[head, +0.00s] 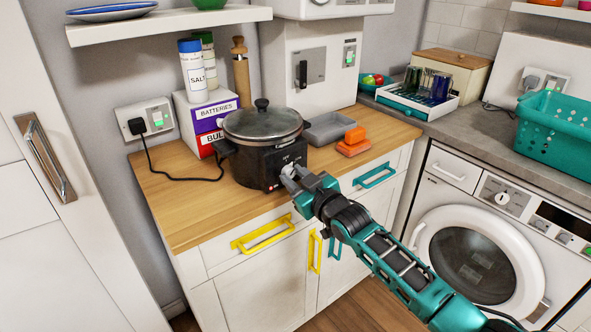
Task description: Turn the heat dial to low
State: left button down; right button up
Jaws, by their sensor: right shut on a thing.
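A black slow cooker (264,145) with a glass lid stands on the wooden worktop (185,205). Its heat dial is on the front face, with small white markings (290,160) just above my gripper. My right gripper (289,174) is at the front of the cooker, its fingers shut on the dial. The fingers hide most of the dial, so I cannot tell its setting. My left gripper is not in view.
A grey tray (330,128) and orange blocks (353,142) lie right of the cooker. Batteries and bulbs boxes (213,115) stand behind it on the left. A black cable (165,174) runs to the wall socket. Yellow (262,239) and teal handles project below the worktop.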

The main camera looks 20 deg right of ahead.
jog(key=shift+r+m+p, duration=0.1)
jog(key=shift+m+p, duration=0.25)
jog(key=shift+m, duration=1.15)
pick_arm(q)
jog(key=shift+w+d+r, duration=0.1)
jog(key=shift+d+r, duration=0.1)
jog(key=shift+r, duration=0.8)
pick_arm(e)
jog(key=shift+g, duration=0.3)
pick_arm(q)
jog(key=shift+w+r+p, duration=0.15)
jog(key=shift+p, duration=0.15)
pick_arm(e)
jog(key=shift+m, duration=0.4)
jog(key=o, duration=1.1)
jog(key=shift+c, duration=0.2)
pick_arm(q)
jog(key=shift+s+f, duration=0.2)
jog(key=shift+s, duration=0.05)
